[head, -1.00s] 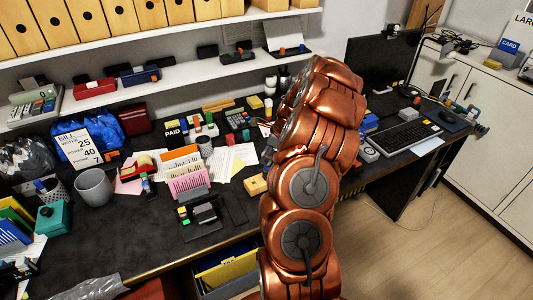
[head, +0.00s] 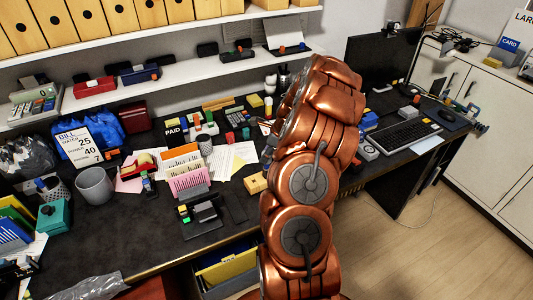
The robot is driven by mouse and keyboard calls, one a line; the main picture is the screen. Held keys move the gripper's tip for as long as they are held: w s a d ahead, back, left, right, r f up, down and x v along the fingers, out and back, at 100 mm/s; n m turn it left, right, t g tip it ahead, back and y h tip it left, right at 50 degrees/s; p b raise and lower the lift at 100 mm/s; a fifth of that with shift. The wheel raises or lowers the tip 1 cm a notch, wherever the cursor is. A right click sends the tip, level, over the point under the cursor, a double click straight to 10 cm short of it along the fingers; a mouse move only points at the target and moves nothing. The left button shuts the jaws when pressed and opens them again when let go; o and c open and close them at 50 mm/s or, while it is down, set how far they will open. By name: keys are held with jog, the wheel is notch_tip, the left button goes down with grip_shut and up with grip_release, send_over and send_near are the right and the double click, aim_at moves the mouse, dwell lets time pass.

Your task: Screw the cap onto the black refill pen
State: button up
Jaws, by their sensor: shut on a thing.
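My copper arm rises through the middle of the head view, bent over the desk. Its end points away, behind its own upper links, so my gripper's fingers and anything between them are hidden. A dark part shows at the arm's left edge, but I cannot tell whether it belongs to the gripper. I cannot make out the black refill pen or its cap among the small items on the desk.
The dark desk (head: 130,235) is crowded. Shelves (head: 180,75) run along the wall. The desk's front left is clearer.

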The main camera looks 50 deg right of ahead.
jog(key=shift+f, duration=1.75)
dwell(1.6)
jog(key=shift+o, duration=1)
grip_shut()
jog(key=shift+r+m+p, duration=0.3)
jog(key=shift+m+p, duration=0.1)
jog(key=shift+p, duration=0.75)
jog(key=m+h+p, duration=0.1)
jog(key=p, duration=0.2)
jog(key=shift+m, duration=0.4)
jog(key=shift+f+m+t+h, duration=0.3)
jog(key=shift+f+m, duration=0.05)
jog(key=shift+m, duration=0.45)
jog(key=m+h, duration=0.1)
jog(key=m, duration=0.3)
jog(key=shift+h, duration=0.3)
